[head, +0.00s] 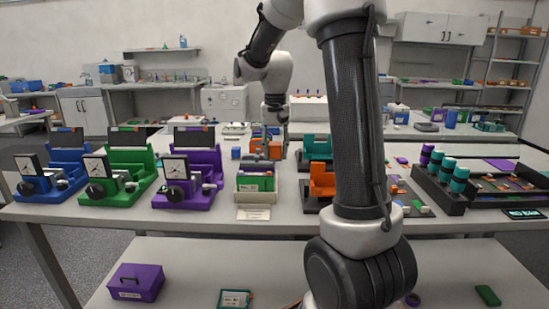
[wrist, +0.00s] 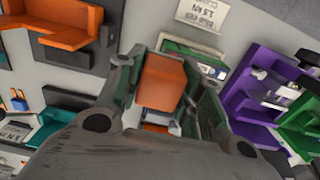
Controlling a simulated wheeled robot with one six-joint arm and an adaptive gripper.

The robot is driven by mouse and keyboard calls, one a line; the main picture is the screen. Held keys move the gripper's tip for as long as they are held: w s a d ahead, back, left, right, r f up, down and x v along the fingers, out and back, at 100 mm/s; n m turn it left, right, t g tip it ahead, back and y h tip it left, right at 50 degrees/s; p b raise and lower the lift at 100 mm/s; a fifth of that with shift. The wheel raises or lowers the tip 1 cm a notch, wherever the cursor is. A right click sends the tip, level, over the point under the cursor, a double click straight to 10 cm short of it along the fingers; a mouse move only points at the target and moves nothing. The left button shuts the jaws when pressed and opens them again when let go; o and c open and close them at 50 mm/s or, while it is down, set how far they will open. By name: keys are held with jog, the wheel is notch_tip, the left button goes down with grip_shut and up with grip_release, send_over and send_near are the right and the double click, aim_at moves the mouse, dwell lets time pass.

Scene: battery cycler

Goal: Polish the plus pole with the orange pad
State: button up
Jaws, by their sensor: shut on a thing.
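My gripper (wrist: 166,78) is shut on an orange block (wrist: 162,84), which I take to be the orange pad; it sits between the two fingers in the wrist view. In the head view my gripper (head: 273,128) is over the middle of the table, with orange (head: 275,149) showing at its tips. Whether the pad touches anything beneath it cannot be told. Purple and teal cylindrical cells (head: 448,172) stand in a dark rack at the right. No plus pole can be made out on any cell.
Blue (head: 63,178), green (head: 120,178) and purple (head: 190,178) stations with dials stand at the left. A pale box with green contents (head: 255,183) stands in front of my gripper. Orange (head: 321,182) and teal (head: 316,147) holders stand to its right. Bare tabletop shows along the front edge.

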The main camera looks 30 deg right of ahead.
jog(key=shift+r, duration=2.05)
